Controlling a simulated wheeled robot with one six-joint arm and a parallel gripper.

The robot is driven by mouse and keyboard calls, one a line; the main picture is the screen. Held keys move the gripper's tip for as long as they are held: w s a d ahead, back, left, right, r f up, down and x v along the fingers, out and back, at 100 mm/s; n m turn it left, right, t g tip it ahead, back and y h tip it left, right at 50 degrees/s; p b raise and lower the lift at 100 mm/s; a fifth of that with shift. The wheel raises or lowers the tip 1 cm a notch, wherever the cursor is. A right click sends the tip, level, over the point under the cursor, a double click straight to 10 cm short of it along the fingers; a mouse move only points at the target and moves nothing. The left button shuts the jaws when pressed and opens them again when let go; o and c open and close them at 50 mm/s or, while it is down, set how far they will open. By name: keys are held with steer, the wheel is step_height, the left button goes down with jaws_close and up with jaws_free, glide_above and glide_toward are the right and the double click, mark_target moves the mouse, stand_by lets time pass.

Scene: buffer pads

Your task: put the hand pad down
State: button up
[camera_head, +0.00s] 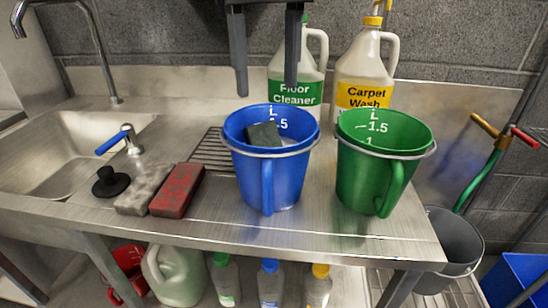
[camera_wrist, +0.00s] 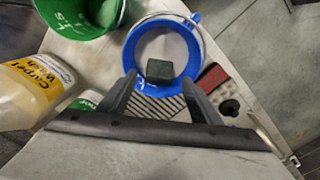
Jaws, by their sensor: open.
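A small dark green pad (camera_head: 264,134) lies inside the blue bucket (camera_head: 268,178), tilted against its inner wall in the head view. In the wrist view the pad (camera_wrist: 159,70) shows inside the bucket's round blue rim (camera_wrist: 137,32). My gripper (camera_head: 267,91) is open and empty, above and behind the blue bucket. In the wrist view its two fingers (camera_wrist: 158,78) point toward the bucket, with the pad between their tips in the picture. A grey pad (camera_head: 144,189) and a red pad (camera_head: 178,190) lie side by side on the steel counter.
A green bucket (camera_head: 380,165) stands right of the blue one. Floor cleaner (camera_head: 295,75) and carpet wash (camera_head: 364,70) jugs stand behind. A wire rack (camera_head: 212,152), black plug (camera_head: 109,182), tap (camera_head: 125,141) and sink (camera_head: 75,150) are to the left.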

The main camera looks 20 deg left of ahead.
mark_target(267, 145)
step_height(267, 145, down, 14)
steer(key=shift+a+r, duration=0.1)
steer(key=shift+r, duration=0.05)
steer(key=c, duration=1)
steer(key=shift+r, duration=0.1)
step_height(267, 145, up, 18)
stand_by(0.5)
